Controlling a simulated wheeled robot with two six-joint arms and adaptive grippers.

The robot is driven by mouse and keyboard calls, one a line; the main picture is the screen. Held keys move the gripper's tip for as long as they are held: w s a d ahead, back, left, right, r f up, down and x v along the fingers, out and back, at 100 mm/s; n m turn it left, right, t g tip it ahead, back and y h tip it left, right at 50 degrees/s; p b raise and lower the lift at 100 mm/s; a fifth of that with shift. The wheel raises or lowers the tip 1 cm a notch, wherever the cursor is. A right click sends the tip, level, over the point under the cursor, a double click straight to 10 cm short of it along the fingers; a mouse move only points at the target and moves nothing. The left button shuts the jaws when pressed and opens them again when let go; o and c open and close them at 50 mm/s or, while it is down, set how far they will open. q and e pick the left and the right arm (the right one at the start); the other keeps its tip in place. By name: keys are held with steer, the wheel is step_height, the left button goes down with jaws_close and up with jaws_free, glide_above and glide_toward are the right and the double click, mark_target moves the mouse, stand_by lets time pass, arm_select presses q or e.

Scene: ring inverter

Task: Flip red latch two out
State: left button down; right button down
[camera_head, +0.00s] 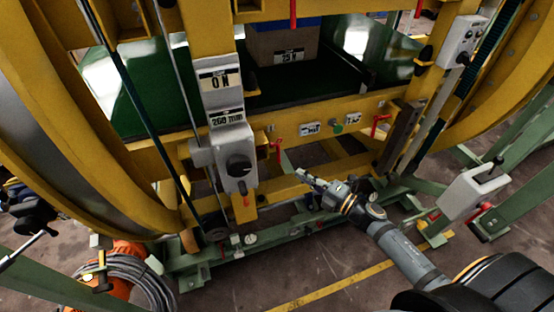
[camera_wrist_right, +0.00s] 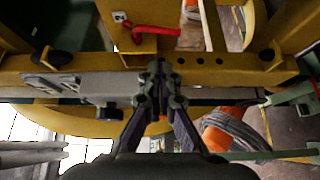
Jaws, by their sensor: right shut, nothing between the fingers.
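My right gripper (camera_head: 303,175) reaches in from the lower right and is shut and empty in front of the yellow lower beam. A small red latch (camera_head: 278,146) hangs from the beam just up and left of its fingertips, apart from them in the head view. Another red latch (camera_head: 378,125) sits on the beam further right. In the right wrist view a red latch (camera_wrist_right: 150,32) lies sideways on a yellow plate beside a label reading 2 (camera_wrist_right: 121,16). The shut fingers (camera_wrist_right: 160,72) are below it there, with a visible gap. My left gripper is not in view.
A grey control box with a black knob (camera_head: 238,165) stands left of the gripper. White labels (camera_head: 310,129) and a green knob (camera_head: 338,129) sit on the beam. Large yellow rings (camera_head: 60,120) flank the frame. A coiled grey cable (camera_head: 125,285) lies at lower left.

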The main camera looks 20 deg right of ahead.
mark_target(279, 160)
steer(key=p+x, duration=0.2)
steer(key=x, duration=0.8)
steer(key=shift+d+f, duration=0.1)
steer(key=shift+d, duration=0.05)
steer(key=d, duration=0.3)
steer(key=shift+w+d+b, duration=0.1)
steer(key=shift+d+b, duration=0.05)
steer(key=shift+b, duration=0.15)
steer(key=shift+d, duration=0.1)
